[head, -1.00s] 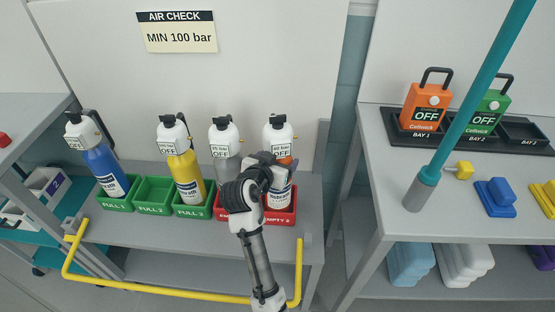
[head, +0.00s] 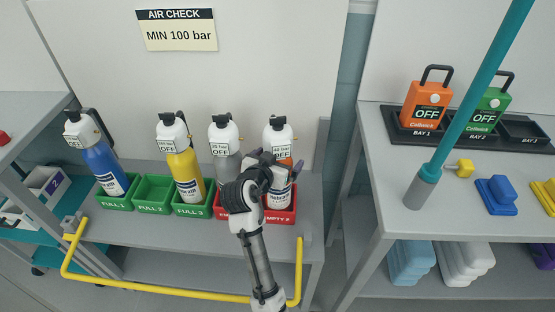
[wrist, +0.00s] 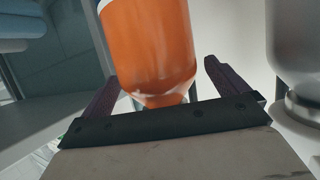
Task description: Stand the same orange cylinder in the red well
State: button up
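The orange cylinder (head: 271,152) has a white top and a gauge tag reading OFF. It stands upright in the red well (head: 280,217) labelled EMPTY 2, the rightmost in the row. Its lower end is hidden by the well wall. My gripper (head: 268,172) is at its front left and covers part of its body. In the wrist view the orange cylinder (wrist: 150,45) shows between my two spread fingers, with a clear gap to the right finger. My gripper (wrist: 160,80) is open.
A grey cylinder (head: 226,167) stands close on the left in another red well. Yellow (head: 186,172) and blue (head: 104,165) cylinders stand in green wells; the green well FULL 2 (head: 153,208) is empty. A yellow rail (head: 160,292) runs in front. A teal pole (head: 470,100) rises at right.

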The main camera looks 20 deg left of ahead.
jog(key=v, duration=1.3)
jog(key=shift+s+b, duration=0.4)
jog(key=shift+b, duration=0.05)
